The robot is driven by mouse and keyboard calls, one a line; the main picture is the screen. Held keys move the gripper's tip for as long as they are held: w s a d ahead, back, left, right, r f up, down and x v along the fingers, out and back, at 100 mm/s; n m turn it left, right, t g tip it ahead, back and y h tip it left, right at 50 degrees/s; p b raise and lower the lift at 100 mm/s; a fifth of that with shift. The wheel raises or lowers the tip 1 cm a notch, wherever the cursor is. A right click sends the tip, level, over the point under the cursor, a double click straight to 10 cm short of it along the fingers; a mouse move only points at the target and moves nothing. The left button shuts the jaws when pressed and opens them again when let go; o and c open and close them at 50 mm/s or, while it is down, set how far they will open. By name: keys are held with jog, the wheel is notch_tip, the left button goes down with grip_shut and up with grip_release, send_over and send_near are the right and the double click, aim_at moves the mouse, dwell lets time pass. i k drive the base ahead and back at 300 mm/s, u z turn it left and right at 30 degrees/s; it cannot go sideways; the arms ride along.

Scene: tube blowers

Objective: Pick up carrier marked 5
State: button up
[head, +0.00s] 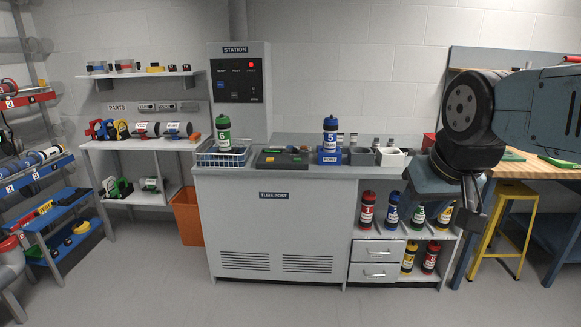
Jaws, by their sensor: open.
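The carrier marked 5 (330,137) is a blue cylinder with a dark cap and a pale label. It stands upright in a blue holder (329,157) on the grey counter of the tube post cabinet. My gripper (468,215) hangs at the right, in front of the lower shelves and well to the right of the carrier. It is open, with nothing seen between its fingers. Its fingers are dark and seen partly edge-on.
A green carrier marked 6 (223,132) stands in a wire basket (221,158) at the counter's left. A dark tray (282,160) and grey and white holders (391,157) flank the blue holder. Several carriers fill the shelves below. A yellow stool (498,230) stands right.

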aim_at(330, 128)
jog(key=i, duration=1.8)
jog(key=u, duration=0.85)
